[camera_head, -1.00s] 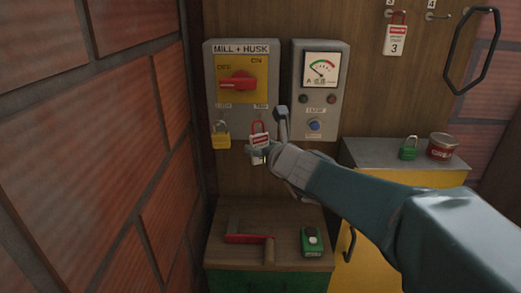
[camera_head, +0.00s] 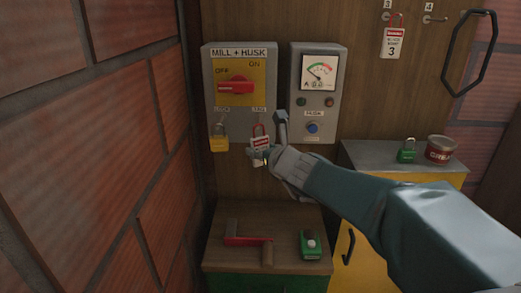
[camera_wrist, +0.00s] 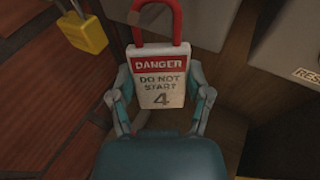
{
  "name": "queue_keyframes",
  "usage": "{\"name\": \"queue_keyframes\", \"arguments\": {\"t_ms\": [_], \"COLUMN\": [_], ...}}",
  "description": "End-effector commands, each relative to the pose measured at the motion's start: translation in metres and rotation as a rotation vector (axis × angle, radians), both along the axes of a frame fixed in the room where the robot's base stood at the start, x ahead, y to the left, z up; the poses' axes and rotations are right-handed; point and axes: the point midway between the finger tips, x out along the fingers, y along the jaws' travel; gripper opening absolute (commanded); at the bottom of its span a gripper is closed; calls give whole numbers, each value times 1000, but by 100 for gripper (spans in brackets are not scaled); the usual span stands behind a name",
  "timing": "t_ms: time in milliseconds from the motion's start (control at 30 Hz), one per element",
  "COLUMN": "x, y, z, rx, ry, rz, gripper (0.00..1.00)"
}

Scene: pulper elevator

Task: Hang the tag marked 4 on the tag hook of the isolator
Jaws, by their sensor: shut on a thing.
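The tag marked 4 (camera_wrist: 160,83) is white with a red DANGER band and a red loop on top; it also shows in the head view (camera_head: 260,143). My gripper (camera_wrist: 161,100) is shut on the tag's body from both sides, and it also shows in the head view (camera_head: 261,155). The isolator (camera_head: 238,88) is a grey box labelled MILL + HUSK with a red handle on a yellow plate. The tag's red loop is at the isolator's lower right, by the small tag label. The hook itself is too small to make out, so I cannot tell whether the loop is around it.
A yellow padlock (camera_head: 219,140) hangs at the isolator's lower left. A meter box (camera_head: 318,93) stands close on the right. Tag 3 (camera_head: 393,43) hangs on the board at upper right; hook 4 (camera_head: 430,19) is empty. A brick wall (camera_head: 95,150) bounds the left.

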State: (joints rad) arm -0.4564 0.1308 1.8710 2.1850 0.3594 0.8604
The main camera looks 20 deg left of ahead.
Motion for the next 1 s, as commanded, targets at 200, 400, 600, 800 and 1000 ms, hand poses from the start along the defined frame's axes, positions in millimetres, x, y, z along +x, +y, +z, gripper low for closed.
{"name": "queue_keyframes", "arguments": {"t_ms": [200, 400, 600, 800, 1000], "x": [0, 0, 0, -8, -34], "y": [1, 1, 1, -8, -32], "z": [0, 0, 0, 4, 12], "rx": [0, 0, 0, 0, 1], "ry": [0, 0, 0, -3, -3], "rz": [0, 0, 0, -1, -2], "gripper": [95, 100, 100, 100, 100]}}
